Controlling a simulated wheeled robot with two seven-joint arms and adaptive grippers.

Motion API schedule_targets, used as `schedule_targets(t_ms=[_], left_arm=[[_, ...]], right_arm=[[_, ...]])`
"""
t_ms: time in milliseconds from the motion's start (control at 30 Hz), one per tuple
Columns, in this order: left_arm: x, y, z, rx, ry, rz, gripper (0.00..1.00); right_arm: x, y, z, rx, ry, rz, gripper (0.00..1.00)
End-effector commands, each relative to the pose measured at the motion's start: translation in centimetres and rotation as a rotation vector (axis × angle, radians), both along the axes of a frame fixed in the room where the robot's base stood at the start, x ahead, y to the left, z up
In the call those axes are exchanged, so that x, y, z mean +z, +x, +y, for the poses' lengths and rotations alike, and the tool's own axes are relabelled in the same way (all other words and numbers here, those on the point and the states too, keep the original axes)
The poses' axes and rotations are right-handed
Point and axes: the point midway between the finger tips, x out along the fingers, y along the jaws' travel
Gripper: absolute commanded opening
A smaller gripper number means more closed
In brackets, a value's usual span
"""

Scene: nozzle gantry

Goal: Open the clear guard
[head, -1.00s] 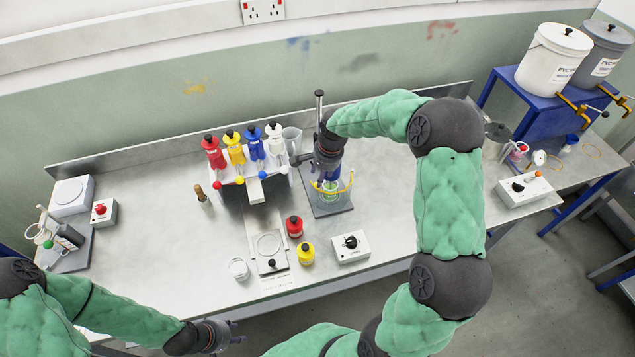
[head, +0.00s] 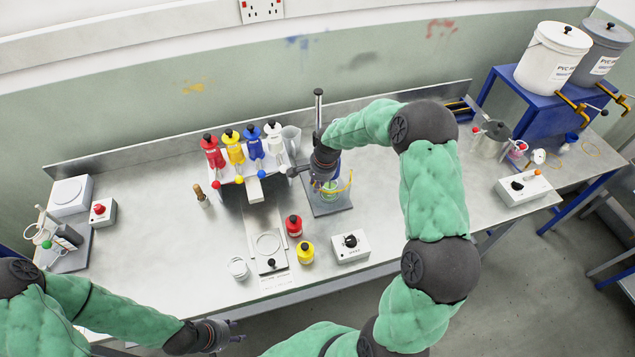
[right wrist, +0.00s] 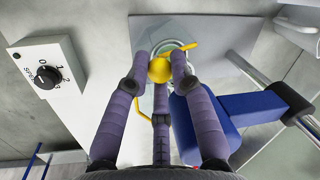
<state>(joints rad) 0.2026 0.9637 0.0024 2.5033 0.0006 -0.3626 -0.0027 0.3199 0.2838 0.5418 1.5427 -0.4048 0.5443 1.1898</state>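The clear guard (right wrist: 146,104) is a see-through panel with yellow edging on the blue mixing stand. Its yellow ball knob (right wrist: 160,70) shows in the right wrist view, with a yellow bar beside it. My right gripper (right wrist: 160,66) has its fingers closely around this knob and looks shut on it. In the head view my right gripper (head: 323,172) is at the stand, over its grey base plate (head: 333,206), and hides much of the guard. My left gripper (head: 232,333) is off the bench's front edge, its fingers apart, away from the guard.
A speed control box (head: 350,246) stands in front of the stand. A rack with red, yellow, blue and white bottles (head: 254,147) is to its left. Red (head: 293,225) and yellow (head: 305,252) pots stand nearby. The stand's upright post (head: 318,112) rises behind my gripper.

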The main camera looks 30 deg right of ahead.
Motion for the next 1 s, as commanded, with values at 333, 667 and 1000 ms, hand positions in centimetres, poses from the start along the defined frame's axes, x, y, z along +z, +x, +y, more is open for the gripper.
schedule_targets(t_ms=[333,667,1000], left_arm=[[0.0,0.0,0.0,0.0,0.0,0.0,0.4],[0.4,0.0,0.0,0.0,0.0,0.0,0.4],[0.9,0.0,0.0,0.0,0.0,0.0,0.4]], right_arm=[[0.0,-0.3,0.0,0.02,0.0,0.0,0.0],[0.1,-3.0,-0.6,0.198,0.0,0.0,0.0],[0.0,-7.1,-2.6,0.51,0.002,0.002,0.0]])
